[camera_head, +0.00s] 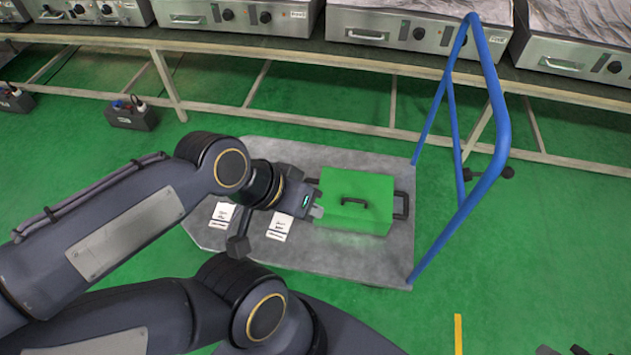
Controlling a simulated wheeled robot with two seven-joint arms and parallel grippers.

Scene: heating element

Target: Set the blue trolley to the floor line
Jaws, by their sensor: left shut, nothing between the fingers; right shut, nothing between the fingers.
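The blue trolley has a grey platform (385,270) and a tall blue push handle (501,118) on its right side. A green box (348,222) with black handles sits on the platform. A short yellow floor line (458,335) lies at the bottom right, apart from the trolley. My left gripper (314,205) is shut and empty over the platform, at the left end of the green box. I cannot tell whether it touches the box. My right arm leaves the picture at the bottom, and its gripper is not clearly seen.
White labels (279,226) lie on the platform. A long bench (290,50) with metal heating units (415,30) runs along the back. A dark box (131,115) stands on the floor at left. Dark items (580,350) are cut off at the bottom right.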

